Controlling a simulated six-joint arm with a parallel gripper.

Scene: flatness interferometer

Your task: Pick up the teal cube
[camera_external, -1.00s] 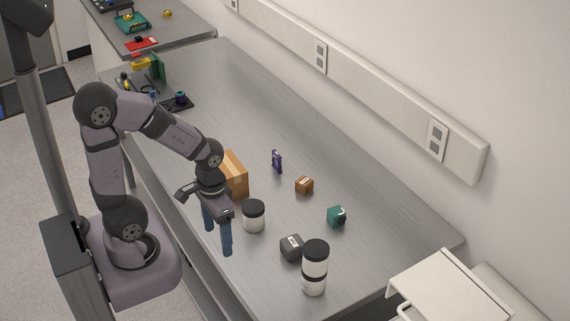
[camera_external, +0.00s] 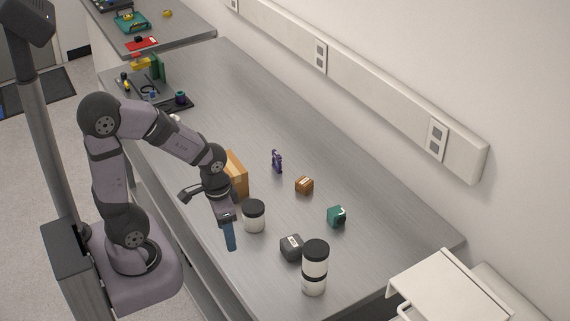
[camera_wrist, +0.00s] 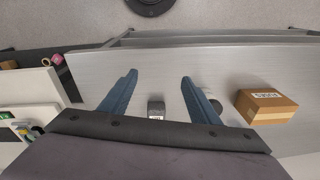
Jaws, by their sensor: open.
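The teal cube (camera_external: 337,216) sits on the grey bench toward its right end, near the wall-side edge, with a pale mark on one face. It does not show in the wrist view. My gripper (camera_external: 230,240) is above the near edge of the bench, left of the cube and well apart from it. In the wrist view my gripper (camera_wrist: 158,92) has its two blue fingers spread wide with nothing held between them. A dark cube with a white label (camera_wrist: 156,109) shows below, in the gap between them.
On the bench (camera_external: 380,255) stand a white jar with black lid (camera_external: 253,217), a dark cube (camera_external: 291,248), two stacked jars (camera_external: 314,268), a small brown box (camera_external: 304,185), a purple item (camera_external: 277,161) and a cardboard box (camera_external: 237,175). A white cart (camera_external: 450,290) is at the right.

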